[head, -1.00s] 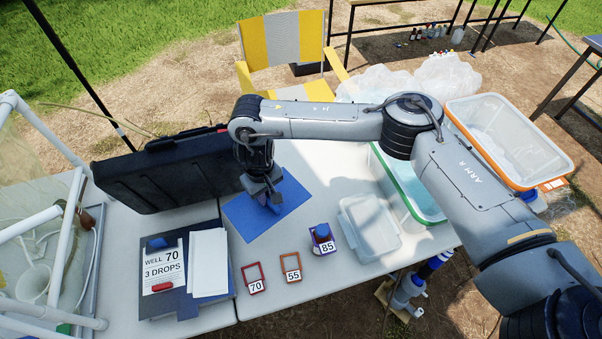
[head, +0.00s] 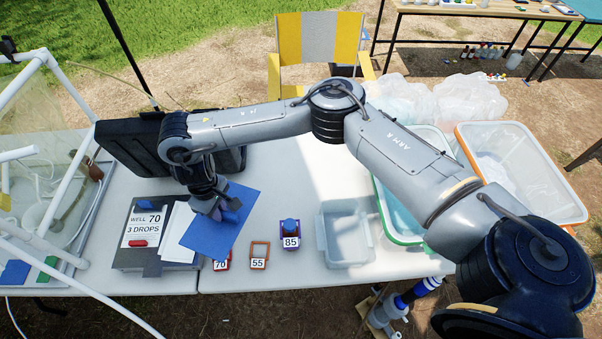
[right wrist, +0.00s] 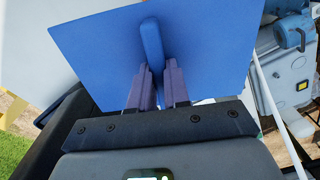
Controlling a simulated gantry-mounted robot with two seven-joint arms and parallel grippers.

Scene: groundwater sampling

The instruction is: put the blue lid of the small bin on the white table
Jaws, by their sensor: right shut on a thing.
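The blue lid (head: 215,237) is a flat square with a raised bar handle, which shows in the right wrist view (right wrist: 152,45). My right gripper (head: 217,208) is shut on this handle, the purple fingers on either side of it in the wrist view (right wrist: 157,85). In the head view the lid covers parts of the white papers and the red 70 frame. I cannot tell how high it is above the white table (head: 290,180). A small clear bin (head: 346,250) stands open on the table at the right. My left gripper is not in view.
A grey folder (head: 130,258) with papers lies left of the lid. Several numbered frames, including the orange 55 frame (head: 260,252) and purple 85 holder (head: 290,235), stand near the front edge. A black case (head: 130,150) is behind. The table's back middle is clear.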

